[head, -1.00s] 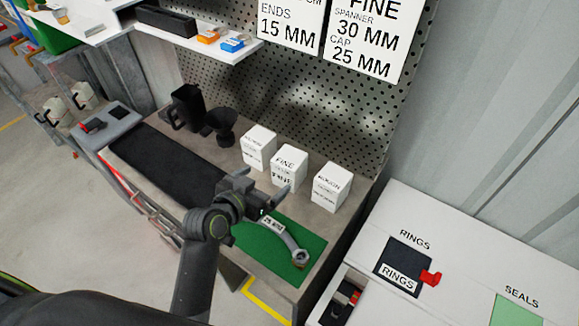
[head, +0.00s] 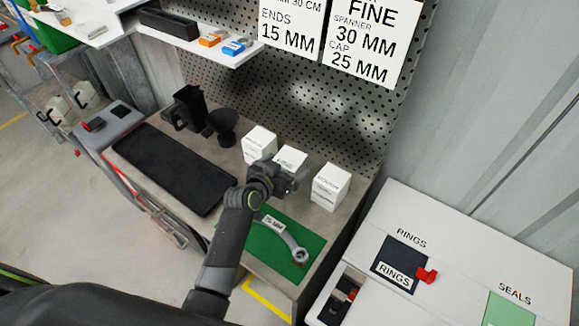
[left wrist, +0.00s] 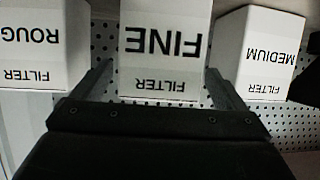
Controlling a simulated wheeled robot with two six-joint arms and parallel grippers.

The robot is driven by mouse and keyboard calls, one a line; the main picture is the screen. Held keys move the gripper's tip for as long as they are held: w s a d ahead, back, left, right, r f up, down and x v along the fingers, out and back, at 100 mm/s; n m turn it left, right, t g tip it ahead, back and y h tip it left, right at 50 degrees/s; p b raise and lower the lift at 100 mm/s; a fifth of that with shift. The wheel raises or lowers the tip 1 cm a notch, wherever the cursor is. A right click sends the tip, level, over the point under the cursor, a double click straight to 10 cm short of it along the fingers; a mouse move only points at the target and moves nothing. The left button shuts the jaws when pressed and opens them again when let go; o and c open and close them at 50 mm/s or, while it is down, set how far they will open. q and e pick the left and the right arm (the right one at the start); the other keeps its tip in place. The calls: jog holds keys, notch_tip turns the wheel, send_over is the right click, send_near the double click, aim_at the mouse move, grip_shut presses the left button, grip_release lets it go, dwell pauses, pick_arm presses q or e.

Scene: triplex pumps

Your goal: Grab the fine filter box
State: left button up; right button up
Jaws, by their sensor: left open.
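The fine filter box (head: 291,159) is the middle one of three white boxes on the bench, largely hidden behind my left gripper (head: 288,176) in the head view. In the left wrist view the fine filter box (left wrist: 162,50) appears upside down with its "FINE FILTER" label facing the camera. My left gripper (left wrist: 158,82) is open, with one finger at each side of the box's lower part in the picture. I cannot tell whether the fingers touch it. My right gripper is not in view.
The rough filter box (head: 330,187) stands close on the right and the medium filter box (head: 259,143) close on the left. A spanner (head: 290,240) lies on a green mat (head: 262,246) in front. A perforated panel (head: 330,120) rises behind.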

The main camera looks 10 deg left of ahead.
pick_arm(q)
jog(key=shift+x, duration=1.35)
jog(key=shift+c, duration=0.2)
jog(key=c, duration=1.2)
